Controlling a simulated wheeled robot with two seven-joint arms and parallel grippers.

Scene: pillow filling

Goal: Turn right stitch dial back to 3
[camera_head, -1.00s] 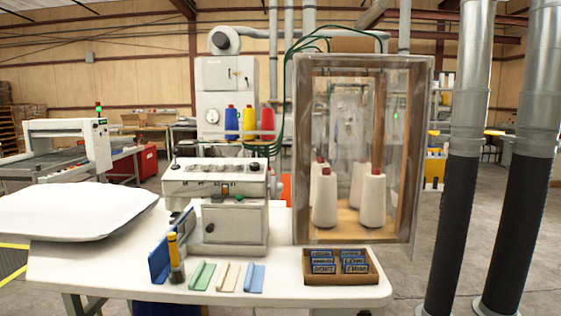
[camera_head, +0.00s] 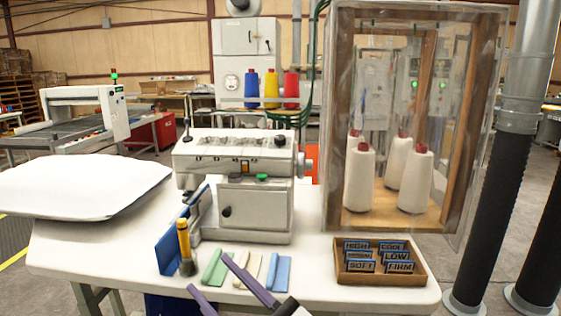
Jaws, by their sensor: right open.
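The white sewing machine (camera_head: 255,205) stands at the middle of the table. Its upper panel carries a row of small dark dials (camera_head: 244,141) and a dark knob (camera_head: 279,140) at the right end. Their numbers are too small to read, and I cannot tell which is the right stitch dial. My right gripper (camera_head: 207,274) has two purple fingers spread apart, reaching in from the bottom edge. It is open and empty, low in front of the machine, apart from the dials. Its fingers partly cover the coloured strips. My left gripper is not in view.
A white pillow (camera_head: 75,183) lies at the left. A yellow-handled brush (camera_head: 184,245) stands by a blue plate (camera_head: 170,245). Green (camera_head: 213,268) and blue (camera_head: 278,272) strips lie in front. A wooden label tray (camera_head: 380,279) and a clear thread cabinet (camera_head: 333,130) stand at the right.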

